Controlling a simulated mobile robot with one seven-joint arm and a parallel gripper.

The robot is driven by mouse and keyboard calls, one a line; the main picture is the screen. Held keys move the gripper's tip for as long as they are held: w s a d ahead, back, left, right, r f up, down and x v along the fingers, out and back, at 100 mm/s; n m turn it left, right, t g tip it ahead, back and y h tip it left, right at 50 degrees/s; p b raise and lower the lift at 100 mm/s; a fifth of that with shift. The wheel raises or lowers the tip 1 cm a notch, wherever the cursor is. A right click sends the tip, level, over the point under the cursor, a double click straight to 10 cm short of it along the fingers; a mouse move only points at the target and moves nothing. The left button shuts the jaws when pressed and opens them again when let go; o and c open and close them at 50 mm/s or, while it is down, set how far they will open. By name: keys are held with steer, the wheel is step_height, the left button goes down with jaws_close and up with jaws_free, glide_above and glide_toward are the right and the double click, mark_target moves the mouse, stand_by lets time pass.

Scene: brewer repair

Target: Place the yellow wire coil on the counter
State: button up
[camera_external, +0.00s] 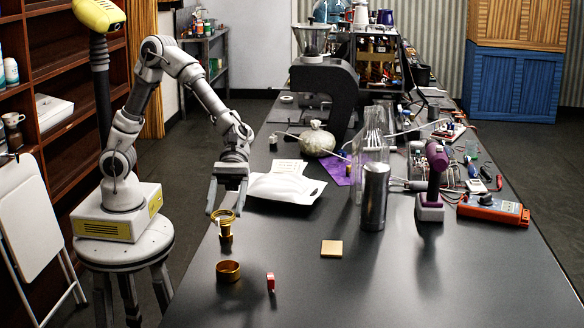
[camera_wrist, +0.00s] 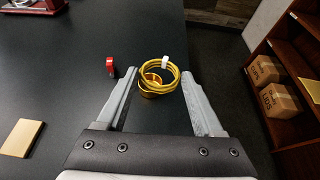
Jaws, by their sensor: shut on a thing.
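The yellow wire coil (camera_external: 223,215) is at the fingertips of my gripper (camera_external: 228,208), above the black counter (camera_external: 385,285). In the wrist view the coil (camera_wrist: 178,72) lies between the tips of my gripper (camera_wrist: 159,75), with a white tag on it. My gripper is shut on the coil, with its fingers spread to the coil's width. A small brass piece (camera_external: 225,238) stands just below the coil. I cannot tell whether the coil touches it. In the wrist view, gold metal shows through and below the coil, partly hidden.
A white packet (camera_external: 286,189), a steel cylinder (camera_external: 374,198) and a purple tool (camera_external: 435,180) stand farther back. The counter's front right is clear.

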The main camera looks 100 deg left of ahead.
steer(key=w+a+n+t+y+p, duration=0.1)
steer(key=w+a+n+t+p, duration=0.1)
steer(key=a, duration=0.8)
steer(key=w+a+r+n+t+y+p, duration=0.1)
steer(key=w+a+n+t+p, duration=0.2)
steer(key=a, duration=0.8)
steer(key=w+a+n+t+y+p, duration=0.2)
steer(key=w+a+n+t+p, duration=0.1)
steer(key=a, duration=0.7)
steer(key=shift+w+a+r+n+t, duration=0.1)
steer(key=shift+w+a+n+t, duration=0.2)
steer(key=shift+w, duration=0.35)
steer(key=shift+w+a+r+n+t, duration=0.1)
steer(key=shift+w+n+t, duration=0.25)
steer(key=shift+w, duration=0.25)
steer(key=s+a+n+t+y+p, duration=0.2)
steer(key=a+n+y+p, duration=0.15)
steer(key=a, duration=0.85)
steer(key=n+t+y+p, duration=0.2)
steer(key=n+y+p, duration=0.1)
steer(key=y, duration=0.1)
glide_above(273, 155)
step_height(273, 155, down, 8)
steer(key=shift+r, duration=0.1)
steer(key=shift+a+f, duration=0.15)
steer(key=shift+f, duration=2.05)
